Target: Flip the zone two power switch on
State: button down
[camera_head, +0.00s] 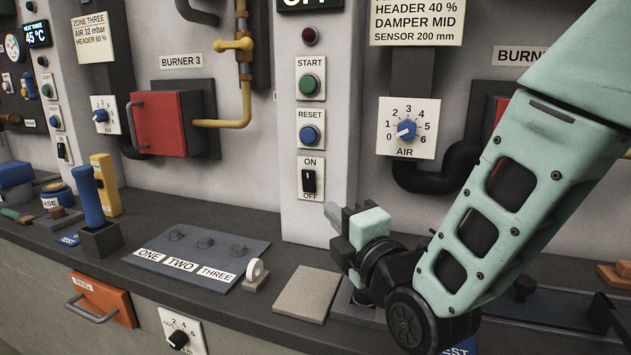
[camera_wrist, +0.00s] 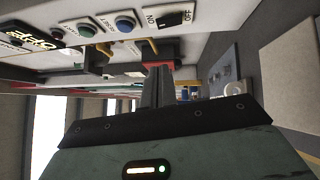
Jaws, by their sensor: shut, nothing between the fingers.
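A black rocker switch (camera_head: 309,181) sits on a white plate marked ON above and OFF below, low on the middle panel column. No zone label shows beside it, and I cannot tell its position surely. It also shows rotated near the top of the wrist view (camera_wrist: 177,18). My gripper (camera_head: 338,222) is shut and empty, to the lower right of this switch and apart from it. Its narrow fingers also show in the wrist view (camera_wrist: 158,86). Another small ON/OFF switch (camera_head: 62,152) is on the far-left column.
Above the switch are a blue RESET button (camera_head: 309,134) and a green START button (camera_head: 309,84). An AIR dial (camera_head: 406,130) and black pipe are to the right. Below lie a ONE/TWO/THREE plate (camera_head: 205,258) and a beige block (camera_head: 307,294). The column's front is clear.

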jog(key=p, duration=0.2)
send_near(311, 170)
jog(key=w+a, duration=0.1)
jog(key=a, duration=0.3)
jog(key=shift+w+d+r, duration=0.1)
jog(key=shift+w+d, duration=0.05)
jog(key=shift+w, duration=0.5)
jog(key=shift+w+d+r, duration=0.1)
jog(key=shift+w+d, duration=0.05)
jog(key=shift+w, duration=0.5)
jog(key=shift+w+d+r, duration=0.1)
jog(key=shift+w+d, duration=0.1)
jog(key=shift+w, duration=0.45)
jog(key=shift+p, duration=0.3)
jog(key=shift+w+d+r+m+g+p, duration=0.15)
jog(key=shift+w+r+m+g+p, duration=0.3)
jog(key=shift+p, duration=0.25)
jog(key=shift+f, duration=0.25)
